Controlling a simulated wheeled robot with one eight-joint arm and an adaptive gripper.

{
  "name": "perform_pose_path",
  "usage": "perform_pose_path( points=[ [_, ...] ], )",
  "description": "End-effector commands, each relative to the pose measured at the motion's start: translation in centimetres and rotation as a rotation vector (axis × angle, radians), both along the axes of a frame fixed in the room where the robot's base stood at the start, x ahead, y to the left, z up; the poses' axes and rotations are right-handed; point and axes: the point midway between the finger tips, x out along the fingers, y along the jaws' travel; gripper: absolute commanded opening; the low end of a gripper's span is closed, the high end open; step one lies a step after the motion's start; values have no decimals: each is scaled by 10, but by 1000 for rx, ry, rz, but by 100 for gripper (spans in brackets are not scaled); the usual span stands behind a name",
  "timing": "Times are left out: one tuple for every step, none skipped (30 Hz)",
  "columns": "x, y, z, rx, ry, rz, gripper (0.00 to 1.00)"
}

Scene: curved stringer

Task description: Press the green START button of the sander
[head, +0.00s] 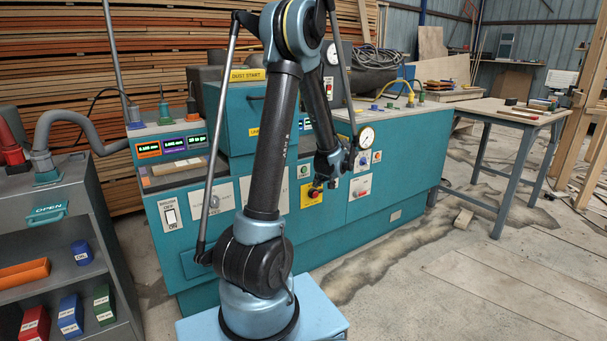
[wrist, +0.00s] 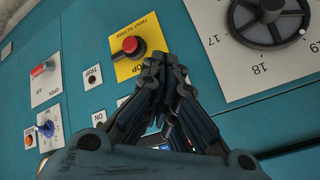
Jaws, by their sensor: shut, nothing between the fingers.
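The sander is the large teal machine (head: 400,150) across the middle of the head view. A small green button (head: 304,170) sits on a pale plate on its front, just above a yellow plate (head: 311,195) with a red button; its lettering is too small to read. My gripper (head: 331,182) is in front of the panel, right beside the yellow plate. In the wrist view my gripper (wrist: 162,64) is shut and empty, its fingertips near the red button (wrist: 129,45). I see no green button in the wrist view; the fingers hide part of the panel.
The wrist view also shows a dark handwheel (wrist: 268,20), a red knob (wrist: 42,68), a blue knob (wrist: 46,129) and TRIP and ON plates. A grey cabinet (head: 75,205) stands left and a worktable (head: 510,112) right.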

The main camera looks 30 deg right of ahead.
Motion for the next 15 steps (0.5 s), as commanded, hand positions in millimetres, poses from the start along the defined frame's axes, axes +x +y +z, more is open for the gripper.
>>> perform_pose_path(
  points=[
    [-2, -7, -3, 0, -7, -9, 0],
    [-2, -10, -4, 0, -9, -11, 0],
    [-3, -12, -5, -1, -12, -15, 0],
    [-3, -13, -5, -1, -12, -16, 0],
    [-3, -14, -6, -1, -13, -17, 0],
    [-4, -14, -6, -2, -14, -17, 0],
    [-4, -14, -6, -2, -14, -17, 0],
    [-4, -14, -6, -2, -14, -17, 0],
    [-4, -14, -6, -2, -14, -17, 0],
    [-4, -14, -6, -1, -13, -17, 0],
    [-4, -14, -6, -1, -13, -17, 0],
    [-4, -14, -6, -1, -13, -17, 0],
    [-4, -14, -6, -1, -13, -17, 0],
    [-3, -14, -6, -1, -13, -17, 0],
    [-3, -14, -6, -1, -13, -17, 0]
  ],
)
